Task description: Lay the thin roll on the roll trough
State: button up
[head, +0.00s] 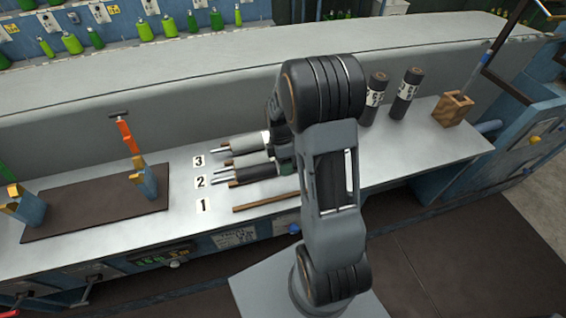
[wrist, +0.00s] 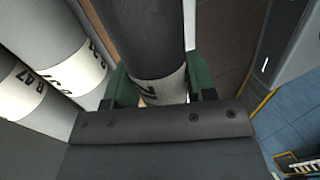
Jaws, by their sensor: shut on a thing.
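My gripper (wrist: 160,95) is shut on a dark grey roll (wrist: 148,40) with a white label band, its green fingers on either side of the band. In the head view the dark roll (head: 252,172) lies level near number 2, its metal pin end pointing left; my arm hides its right part and most of my gripper. I cannot tell whether it is clear of its rests. What looks like the roll trough is a pair of blue supports with tan tops, left (head: 30,210) and right (head: 145,182), on a brown mat (head: 90,205), apart from the roll.
A lighter grey roll (head: 243,145) lies by number 3; the wrist view shows two labelled rolls left of the held one. A bare wooden rail (head: 265,202) lies near number 1. An orange-handled tool (head: 127,135) stands behind the mat. Two dark rolls stand upright at right, by a wooden box (head: 453,110).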

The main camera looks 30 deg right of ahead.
aim_at(284, 188)
jog(key=shift+f+b, duration=2.8)
jog(key=shift+f, duration=1.45)
jog(key=o, duration=1.3)
jog(key=shift+o, duration=0.2)
jog(key=a+v, duration=0.1)
jog(key=v, duration=1.3)
jog(key=shift+d, duration=0.4)
jog(key=shift+s, duration=0.1)
